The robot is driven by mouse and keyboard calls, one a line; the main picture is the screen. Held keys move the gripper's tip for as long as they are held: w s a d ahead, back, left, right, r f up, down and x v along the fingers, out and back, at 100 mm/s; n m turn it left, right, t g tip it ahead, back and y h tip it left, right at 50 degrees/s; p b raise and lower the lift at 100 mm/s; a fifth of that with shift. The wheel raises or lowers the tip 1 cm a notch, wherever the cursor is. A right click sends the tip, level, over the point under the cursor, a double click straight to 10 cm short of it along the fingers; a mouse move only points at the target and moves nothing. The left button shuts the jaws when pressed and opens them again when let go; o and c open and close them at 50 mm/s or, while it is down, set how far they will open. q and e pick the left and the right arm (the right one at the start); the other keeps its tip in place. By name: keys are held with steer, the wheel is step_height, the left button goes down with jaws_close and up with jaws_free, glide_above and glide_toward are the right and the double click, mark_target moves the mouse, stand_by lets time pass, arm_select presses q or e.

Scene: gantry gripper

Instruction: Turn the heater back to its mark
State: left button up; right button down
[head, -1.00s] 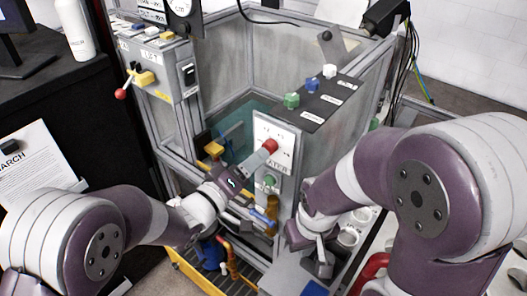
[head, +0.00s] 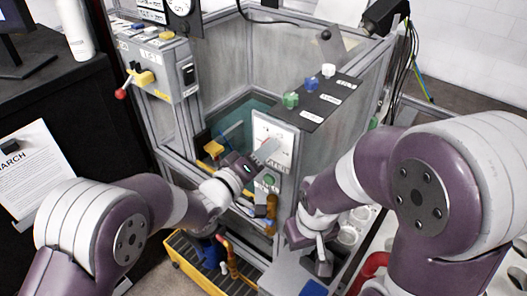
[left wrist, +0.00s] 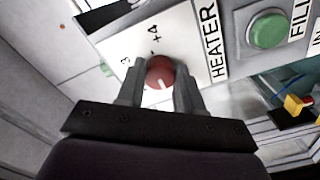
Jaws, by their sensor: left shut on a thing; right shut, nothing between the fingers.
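The heater knob (left wrist: 160,70) is red and round with a white pointer line. It sits on the white panel labelled HEATER (left wrist: 195,65), which has the marks "3" and "+4" beside the knob. In the left wrist view the pointer line is toward the bottom, away from "+4". My left gripper (left wrist: 158,90) is shut on the knob, one finger on each side. In the head view this gripper (head: 268,152) is against the heater panel (head: 272,130) and mostly hides the knob. My right gripper (head: 322,264) is shut and empty, low and right of the panel.
A green button (left wrist: 267,30) labelled FILL is beside the heater panel. Green and blue knobs (head: 313,84) sit on the dark top panel. A lever box with a red-tipped lever (head: 121,94) is at the left. Metal frame posts surround the tank.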

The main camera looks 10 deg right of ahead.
steer(key=shift+f, duration=0.15)
step_height(320, 180, down, 17)
steer(key=b, duration=1.7)
steer(key=shift+f+b, duration=0.2)
steer(key=shift+b, duration=0.1)
arm_select(q)
steer(key=shift+w+a+m+b, duration=0.1)
steer(key=shift+m+b, duration=0.25)
steer(key=shift+m, duration=5.6)
steer(key=shift+w+a+m+b, duration=0.1)
steer(key=shift+m+b, duration=0.2)
steer(key=shift+m, duration=5.65)
arm_select(e)
steer(key=shift+f, duration=0.7)
arm_select(q)
steer(key=o, duration=1)
steer(key=shift+s, duration=0.1)
